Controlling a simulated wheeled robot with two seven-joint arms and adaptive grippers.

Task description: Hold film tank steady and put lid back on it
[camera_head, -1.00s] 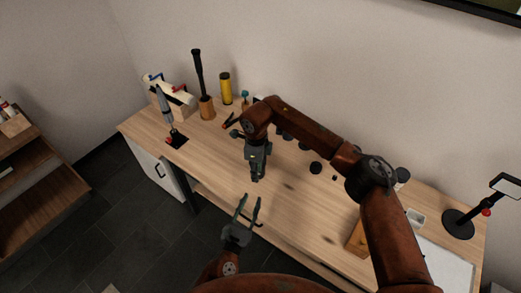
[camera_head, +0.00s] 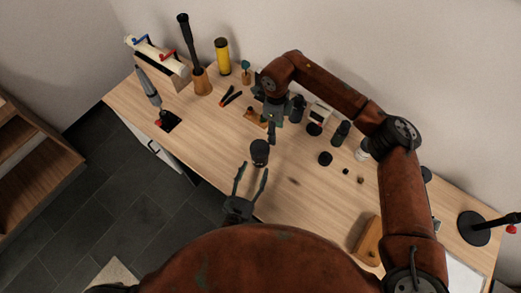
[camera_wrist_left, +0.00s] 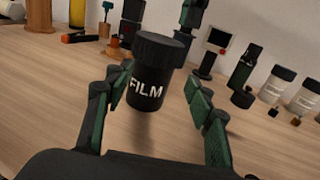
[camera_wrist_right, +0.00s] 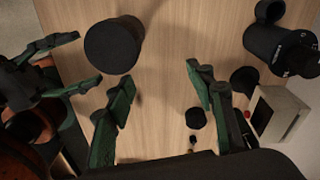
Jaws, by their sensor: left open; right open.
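The film tank (camera_head: 260,152) is a black upright cylinder on the table. In the left wrist view it (camera_wrist_left: 146,92) bears the word FILM and has a wider dark top band; I cannot tell whether this is a lid. My left gripper (camera_head: 252,174) is open, its fingers pointing at the tank from the front, one to each side, apart from it. My right gripper (camera_head: 271,128) is open and empty, just behind and above the tank. In the right wrist view the tank (camera_wrist_right: 112,46) lies up and left of the fingers. A flat black disc (camera_head: 325,158), perhaps the lid, lies to the right.
Dark bottles (camera_head: 341,133), a small screen box (camera_head: 320,112) and another dark round piece (camera_head: 314,129) stand at the back right. A wooden block (camera_head: 368,240) lies at the front right. A yellow cylinder (camera_head: 222,57) stands at the back left. The table left of the tank is clear.

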